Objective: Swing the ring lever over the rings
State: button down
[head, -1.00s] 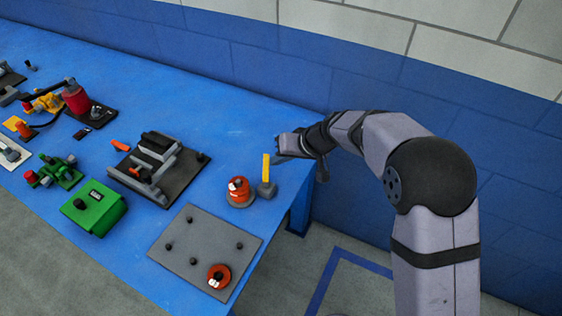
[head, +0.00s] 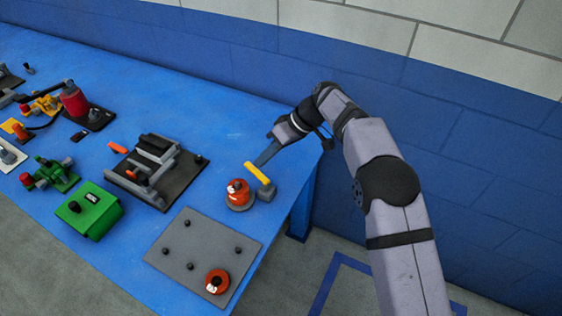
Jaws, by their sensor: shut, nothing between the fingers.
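The ring lever is a yellow bar (head: 257,173) on a small grey block (head: 267,192) near the right end of the blue table. It now points up and left, toward the back of the rings. The lever's tip is close behind the rings. My gripper (head: 262,161) is shut, just behind the lever at its far side. It looks close to or touching the lever; I cannot tell which. Nothing shows between its fingers.
A grey plate (head: 205,250) with several dark pegs and one orange ring (head: 217,281) lies at the front. A grey clamp on a dark plate (head: 185,180), a green box (head: 90,211) and other fixtures stand to the left. The table's right edge is near the lever.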

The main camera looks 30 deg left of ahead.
aim_at(250, 168)
jog(key=shift+s+a+b, duration=0.55)
jog(key=shift+s+a, duration=0.25)
jog(key=shift+a, duration=0.05)
jog(key=shift+s+a+b, duration=0.4)
jog(key=shift+s+b, duration=0.25)
jog(key=shift+s, duration=0.3)
jog(key=shift+r, duration=0.1)
jog(key=b+v, duration=0.1)
jog(key=v, duration=0.6)
jog(key=shift+d+r, duration=0.1)
jog(key=shift+d, duration=0.05)
